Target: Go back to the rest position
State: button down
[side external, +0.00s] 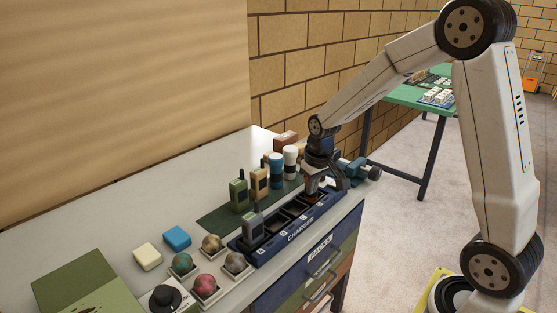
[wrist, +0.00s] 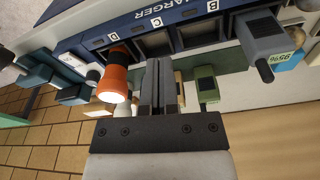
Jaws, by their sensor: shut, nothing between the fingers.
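My gripper (side external: 322,182) is over the far right end of the blue charger (side external: 262,254) in the side view. In the wrist view its two fingers (wrist: 159,72) are together and hold nothing. An orange torch (wrist: 116,70) with a bright lens stands at the slot marked D, just left of the fingers. In the side view my gripper mostly hides it. A grey radio (side external: 252,224) stands in the charger's near end slot; it also shows in the wrist view (wrist: 262,35). The slots marked B and C look empty.
A green radio (side external: 239,193), a tan radio (side external: 259,183) and blue-and-white cylinders (side external: 290,161) stand behind the charger. Several balls in trays (side external: 205,286), two small blocks (side external: 177,237) and a green box (side external: 75,284) lie nearer. Open space lies above the bench.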

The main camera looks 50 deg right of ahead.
jog(key=s+a+f+n, duration=0.1)
jog(key=s+a+n, duration=0.1)
jog(key=s+a, duration=0.8)
jog(key=shift+s+f+t, duration=0.4)
jog(key=shift+s, duration=0.8)
